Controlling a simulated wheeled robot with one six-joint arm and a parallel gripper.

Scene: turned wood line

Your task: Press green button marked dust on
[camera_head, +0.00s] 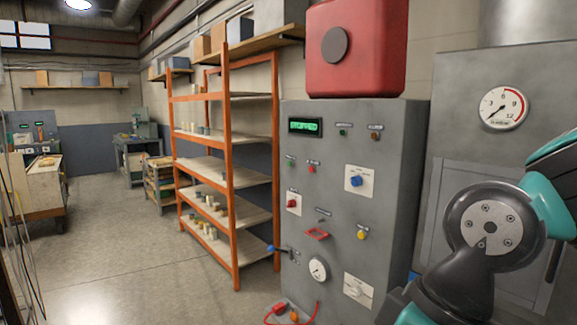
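A grey control cabinet (352,215) stands right of centre. A small green button (290,162) sits on the upper left of its front, beside a red button (311,169). Another small green round part (342,132) is higher up, right of the display. The labels are too small to read, so I cannot tell which green one is marked dust on. The green-lit display (305,126) seems to read STOPPED. My teal and grey arm is at the lower right, in front of the grey unit there. My gripper is not in view, and nothing of mine covers the green parts.
The cabinet also bears a blue knob (356,181), a yellow button (361,234), a red bracket (317,233), a gauge (318,268) and a blue-tipped lever (271,248) sticking out left. An orange shelf rack (229,180) stands left of it.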

